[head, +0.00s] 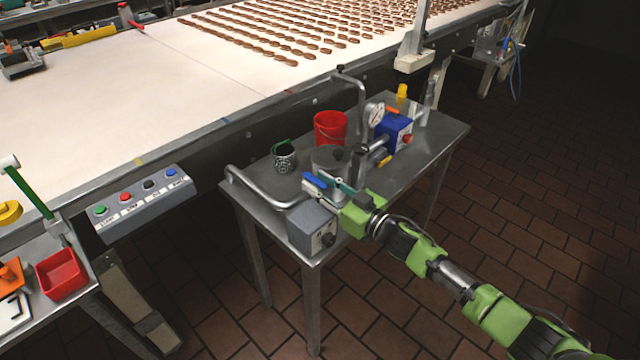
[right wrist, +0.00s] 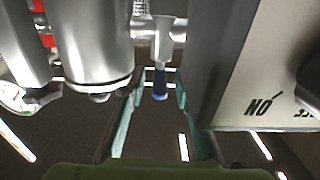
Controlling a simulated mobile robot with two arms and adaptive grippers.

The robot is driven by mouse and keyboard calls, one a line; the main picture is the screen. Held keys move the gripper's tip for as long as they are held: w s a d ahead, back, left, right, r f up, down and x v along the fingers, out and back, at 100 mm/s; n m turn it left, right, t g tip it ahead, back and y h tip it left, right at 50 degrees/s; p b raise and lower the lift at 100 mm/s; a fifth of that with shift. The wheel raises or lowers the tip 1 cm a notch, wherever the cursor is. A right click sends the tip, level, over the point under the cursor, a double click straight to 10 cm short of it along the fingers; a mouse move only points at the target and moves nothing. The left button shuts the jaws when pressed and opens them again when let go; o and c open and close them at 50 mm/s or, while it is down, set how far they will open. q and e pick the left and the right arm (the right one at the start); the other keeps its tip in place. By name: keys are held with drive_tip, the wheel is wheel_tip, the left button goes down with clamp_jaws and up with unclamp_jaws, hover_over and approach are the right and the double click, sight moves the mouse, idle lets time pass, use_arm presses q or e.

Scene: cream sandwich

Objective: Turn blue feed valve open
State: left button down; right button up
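The blue valve handle (head: 315,181) sits on metal piping beside a steel pot on the small steel table. My right gripper (head: 332,187) reaches in from the right, its teal fingers at the handle. In the right wrist view the blue handle (right wrist: 160,90) hangs down from a metal fitting and appears between the two fingers of my right gripper (right wrist: 163,85). The fingers are apart, with a gap on both sides of the handle. I cannot tell whether either finger touches it. My left gripper is not in view.
A grey switch box (head: 312,228) with a black knob stands close under my right gripper. The steel pot (head: 327,158), a red bucket (head: 330,127), a dark mesh cup (head: 284,157), a pressure gauge (head: 375,114) and a blue pump (head: 393,131) crowd the table. A conveyor (head: 170,80) runs behind.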

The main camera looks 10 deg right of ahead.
clamp_jaws()
drive_tip(key=shift+s+a+r+m+t+h+p, duration=0.2)
drive_tip(key=shift+a+m+t+h+p, duration=0.15)
drive_tip(key=shift+m+t+h, duration=0.2)
drive_tip(key=shift+s+a+m+t+h, duration=0.15)
drive_tip(key=shift+m+t+h, duration=0.1)
drive_tip(key=shift+m+h, duration=0.3)
drive_tip(key=shift+w+a+m+t+h, duration=0.1)
drive_tip(key=shift+a+m+t+h, duration=0.15)
drive_tip(key=shift+h, duration=0.35)
drive_tip(key=shift+d+f+h, duration=0.1)
drive_tip(key=shift+d+h, duration=0.1)
drive_tip(key=shift+h, duration=0.2)
unclamp_jaws()
